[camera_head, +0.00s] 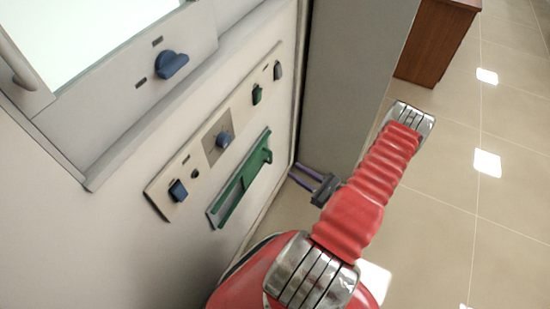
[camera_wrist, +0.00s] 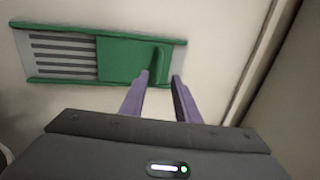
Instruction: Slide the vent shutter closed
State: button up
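The vent shutter is a green sliding plate (camera_wrist: 124,60) with a raised green handle (camera_wrist: 160,62) at its right end. It sits in a green-edged frame low on the furnace front. In the wrist view the grey slats (camera_wrist: 62,55) to its left are uncovered. In the head view the shutter (camera_head: 231,205) and its handle (camera_head: 266,156) show low on the panel. My gripper (camera_wrist: 160,78) is open and empty, its two purple fingers apart below the handle, which lies roughly between them in the picture. In the head view my gripper (camera_head: 294,170) is right of the handle, apparently apart from it.
A grey side wall (camera_head: 350,80) stands behind my gripper. A wooden cabinet (camera_head: 436,42) is farther back. Tiled floor is clear at right.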

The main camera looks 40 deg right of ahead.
jog(key=w+a, duration=0.1)
jog(key=w, duration=1)
jog(key=shift+w+a, duration=0.2)
jog(key=shift+a, duration=0.15)
jog(key=shift+c, duration=0.6)
grip_shut()
